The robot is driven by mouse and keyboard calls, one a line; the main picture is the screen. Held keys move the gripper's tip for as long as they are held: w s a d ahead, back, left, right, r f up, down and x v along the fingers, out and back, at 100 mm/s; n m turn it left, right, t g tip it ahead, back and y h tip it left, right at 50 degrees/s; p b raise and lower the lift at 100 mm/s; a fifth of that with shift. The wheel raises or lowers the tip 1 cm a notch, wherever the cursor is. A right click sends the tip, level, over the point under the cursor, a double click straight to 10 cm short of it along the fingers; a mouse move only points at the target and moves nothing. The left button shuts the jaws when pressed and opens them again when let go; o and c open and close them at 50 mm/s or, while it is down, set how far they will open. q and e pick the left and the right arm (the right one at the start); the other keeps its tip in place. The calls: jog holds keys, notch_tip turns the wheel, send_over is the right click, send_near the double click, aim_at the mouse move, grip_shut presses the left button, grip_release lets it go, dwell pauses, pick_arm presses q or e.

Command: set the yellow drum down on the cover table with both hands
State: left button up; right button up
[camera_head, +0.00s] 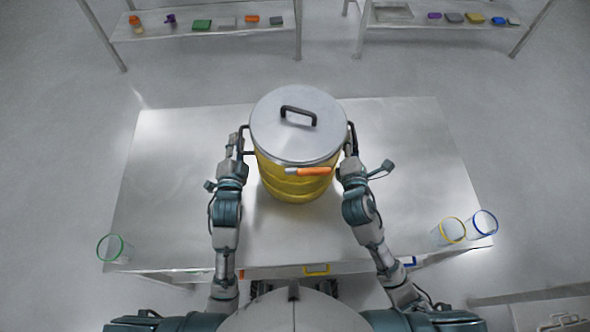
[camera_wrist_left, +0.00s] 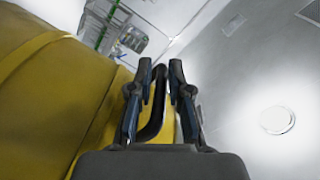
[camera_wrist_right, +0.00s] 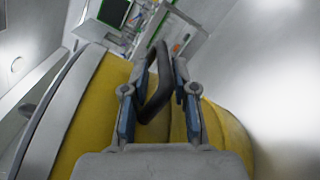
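The yellow drum (camera_head: 292,182) has a grey lid (camera_head: 270,135) with a black top handle and an orange-ended lever at the front. It is upright over the middle of the grey cover table (camera_head: 170,200); its base is hidden, so I cannot tell whether it touches the top. My left gripper (camera_head: 243,142) is at the drum's left side handle; in the left wrist view its fingers (camera_wrist_left: 161,75) close around the black bar (camera_wrist_left: 157,108). My right gripper (camera_head: 350,143) is at the right side handle; in the right wrist view its fingers (camera_wrist_right: 160,75) close around that bar (camera_wrist_right: 154,105).
A green-rimmed clear container (camera_head: 113,249) stands at the table's front left corner. Yellow-rimmed (camera_head: 450,232) and blue-rimmed (camera_head: 482,224) ones stand at the front right. The tabletop beside and behind the drum is clear. Shelves (camera_head: 210,32) with small items stand beyond.

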pick_arm(q)
jog(key=shift+o, duration=0.7)
jog(key=shift+d+r, duration=0.1)
jog(key=shift+r, duration=0.2)
pick_arm(e)
jog(key=shift+o, duration=0.9)
jog(key=shift+a+r, duration=0.1)
jog(key=shift+r, duration=0.05)
pick_arm(q)
jog(key=shift+s+d, duration=0.2)
jog(key=shift+s, duration=0.35)
jog(key=s, duration=1.1)
jog(key=shift+a, duration=0.2)
pick_arm(e)
jog(key=s, duration=1.2)
jog(key=shift+r, duration=0.15)
